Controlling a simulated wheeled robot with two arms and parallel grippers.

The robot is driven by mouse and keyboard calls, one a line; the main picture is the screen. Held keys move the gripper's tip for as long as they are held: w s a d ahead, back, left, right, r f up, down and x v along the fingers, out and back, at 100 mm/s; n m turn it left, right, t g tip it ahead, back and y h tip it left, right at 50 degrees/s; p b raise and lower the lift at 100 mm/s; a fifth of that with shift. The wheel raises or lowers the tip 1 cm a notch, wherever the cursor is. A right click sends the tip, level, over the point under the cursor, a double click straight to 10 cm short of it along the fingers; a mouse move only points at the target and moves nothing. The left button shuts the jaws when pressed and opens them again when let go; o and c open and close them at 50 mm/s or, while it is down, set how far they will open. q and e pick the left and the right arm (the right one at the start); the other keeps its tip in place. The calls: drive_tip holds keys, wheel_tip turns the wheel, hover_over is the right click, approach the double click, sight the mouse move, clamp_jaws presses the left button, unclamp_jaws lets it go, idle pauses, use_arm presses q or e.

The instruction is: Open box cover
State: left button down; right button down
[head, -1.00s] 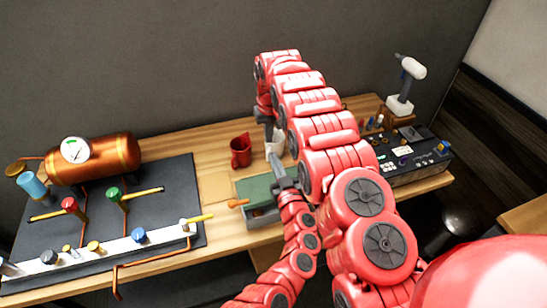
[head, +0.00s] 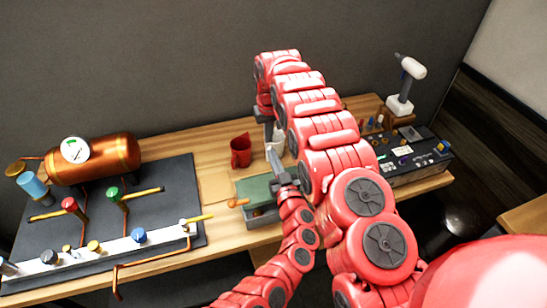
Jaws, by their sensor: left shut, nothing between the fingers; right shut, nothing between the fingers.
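A small grey box with a green cover (head: 253,188) sits near the front edge of the wooden table, left of my arms. An orange-handled tool (head: 238,203) lies at the box's front left corner. My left gripper (head: 271,152) is shut and empty over the right end of the cover; whether it touches the cover I cannot tell. My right arm hides the table to the right of the box.
At left, a dark mat (head: 165,175) carries a copper boiler (head: 95,158), valves and pipes. At right are a dark control case (head: 425,158) and a white-headed power tool (head: 412,68) on a stand.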

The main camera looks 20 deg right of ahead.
idle(0.8)
drive_tip(key=c, duration=0.6)
unclamp_jaws()
